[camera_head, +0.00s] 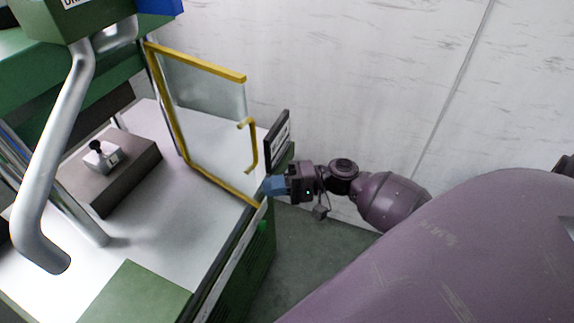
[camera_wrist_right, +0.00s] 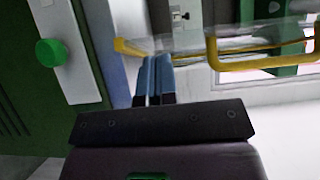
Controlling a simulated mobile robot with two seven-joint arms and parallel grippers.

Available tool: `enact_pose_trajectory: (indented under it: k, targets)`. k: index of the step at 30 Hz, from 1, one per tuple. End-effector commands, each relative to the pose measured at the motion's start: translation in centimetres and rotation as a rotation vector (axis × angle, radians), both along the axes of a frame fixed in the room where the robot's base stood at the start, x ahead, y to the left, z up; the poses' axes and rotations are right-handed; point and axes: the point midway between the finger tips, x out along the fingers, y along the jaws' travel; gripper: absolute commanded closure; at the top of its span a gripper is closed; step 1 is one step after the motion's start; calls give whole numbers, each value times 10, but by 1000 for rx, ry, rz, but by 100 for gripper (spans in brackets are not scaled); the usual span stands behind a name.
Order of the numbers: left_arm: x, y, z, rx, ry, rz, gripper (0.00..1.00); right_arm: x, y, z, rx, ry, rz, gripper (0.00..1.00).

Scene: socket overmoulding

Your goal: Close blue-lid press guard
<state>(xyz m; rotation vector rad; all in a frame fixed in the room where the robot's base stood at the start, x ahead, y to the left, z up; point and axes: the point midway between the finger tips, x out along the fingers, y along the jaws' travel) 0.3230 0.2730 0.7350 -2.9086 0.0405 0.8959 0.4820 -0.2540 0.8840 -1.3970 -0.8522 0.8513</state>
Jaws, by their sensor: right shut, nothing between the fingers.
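The press guard (camera_head: 203,88) is a clear panel in a yellow frame. It stands swung out over the right side of the press table in the head view, with its yellow handle (camera_head: 252,145) on the free side. A blue part (camera_head: 160,6) shows at the top edge of the press. My right gripper (camera_head: 272,185) has blue fingers, shut and empty, close to the frame's lower outer corner; I cannot tell if they touch it. In the right wrist view the fingers (camera_wrist_right: 153,75) are together, with the yellow corner (camera_wrist_right: 128,48) just left and the handle (camera_wrist_right: 213,52) right. My left gripper is not in view.
A grey block (camera_head: 120,165) with a small metal piece (camera_head: 102,157) sits on the white table (camera_head: 165,235). A thick silver bar (camera_head: 60,160) hangs at the left. A green button (camera_wrist_right: 50,52) shows in the wrist view.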

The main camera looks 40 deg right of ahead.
Motion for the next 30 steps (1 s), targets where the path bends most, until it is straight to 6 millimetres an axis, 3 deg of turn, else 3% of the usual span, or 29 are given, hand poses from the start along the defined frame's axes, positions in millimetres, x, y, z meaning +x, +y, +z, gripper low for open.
enact_pose_trajectory:
  k: [6, 20, 30]
  targets:
    - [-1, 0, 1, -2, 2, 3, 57, -4, 11, 0, 0, -1, 0, 100]
    - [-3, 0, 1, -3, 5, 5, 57, -5, 15, 0, 0, -1, -10, 100]
    - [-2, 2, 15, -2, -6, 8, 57, -18, 52, 5, 7, -2, -159, 100]
